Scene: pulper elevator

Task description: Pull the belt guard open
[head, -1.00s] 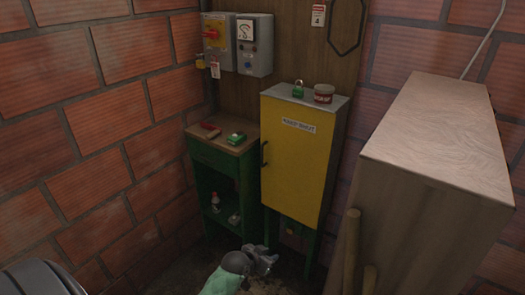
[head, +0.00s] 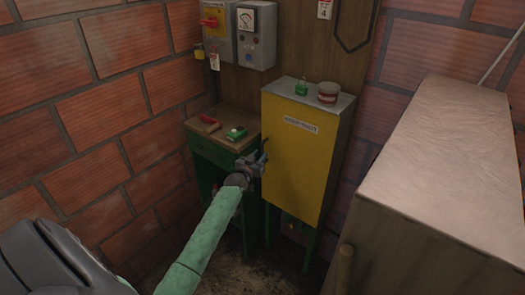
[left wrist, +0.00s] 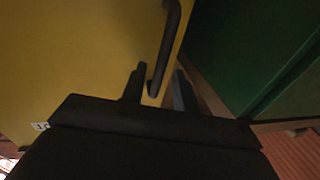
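The belt guard is the yellow door (head: 300,160) on the front of a green-sided cabinet, with a white label near its top. It looks shut. My left gripper (head: 262,160) is at the door's left edge, fingers apart. In the left wrist view its two fingers (left wrist: 158,92) stand on either side of the handle's near end, with gaps showing; I cannot tell whether either touches it. My right gripper is not in view.
A green padlock (head: 302,88) and a round tin (head: 328,92) stand on the cabinet top. A green stand (head: 215,151) with small items is to the left, below wall-mounted electrical boxes (head: 236,32). A large pale-topped box (head: 450,160) fills the right side.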

